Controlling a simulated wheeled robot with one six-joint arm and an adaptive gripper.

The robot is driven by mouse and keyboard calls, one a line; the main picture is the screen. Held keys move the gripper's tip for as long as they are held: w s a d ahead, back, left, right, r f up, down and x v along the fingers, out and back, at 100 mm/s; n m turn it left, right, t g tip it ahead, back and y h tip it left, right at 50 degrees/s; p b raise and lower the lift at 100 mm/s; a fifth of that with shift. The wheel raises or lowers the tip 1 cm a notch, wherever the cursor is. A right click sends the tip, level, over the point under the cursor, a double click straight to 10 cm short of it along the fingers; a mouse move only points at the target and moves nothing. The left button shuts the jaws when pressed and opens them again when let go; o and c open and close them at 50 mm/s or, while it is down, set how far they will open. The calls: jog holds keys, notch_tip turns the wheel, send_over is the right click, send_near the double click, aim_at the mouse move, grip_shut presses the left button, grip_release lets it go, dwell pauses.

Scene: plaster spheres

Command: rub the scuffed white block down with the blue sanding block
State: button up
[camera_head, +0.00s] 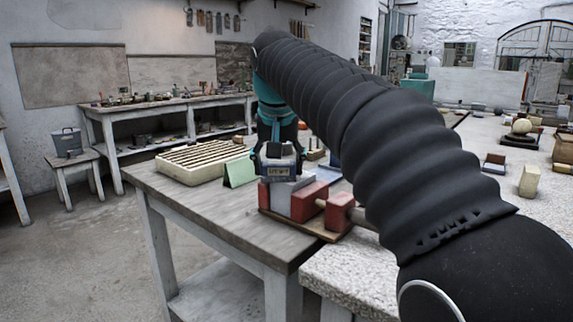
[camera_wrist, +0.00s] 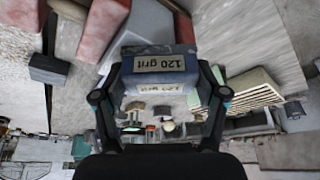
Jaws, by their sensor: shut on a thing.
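The blue sanding block (camera_head: 284,173), labelled "120 grit", is held between the fingers of my gripper (camera_head: 279,152). In the wrist view the sanding block (camera_wrist: 160,64) spans both fingers of my gripper (camera_wrist: 160,82). The white block (camera_head: 291,196) stands in a red vise (camera_head: 309,201) on a wooden base, directly below the sanding block. In the wrist view the white block (camera_wrist: 150,20) shows just beyond the sanding block. The sanding block hides its top face and any scuffs there. I cannot tell whether the two blocks touch.
A cream ridged rack (camera_head: 190,166) and a green card (camera_head: 240,172) stand left of the vise on the grey wooden table (camera_head: 225,215). The table's front left is clear. A speckled worktop (camera_head: 345,268) adjoins at right, with small blocks and a plaster sphere (camera_head: 522,126).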

dwell(0.3)
jog(key=shift+d+r, duration=0.35)
jog(key=shift+d, duration=0.2)
jog(key=shift+d+r, duration=0.3)
jog(key=shift+d, duration=0.2)
jog(key=shift+r, duration=0.1)
jog(key=shift+r, duration=1.15)
jog(key=shift+w+r, duration=0.1)
jog(key=shift+r, duration=1.9)
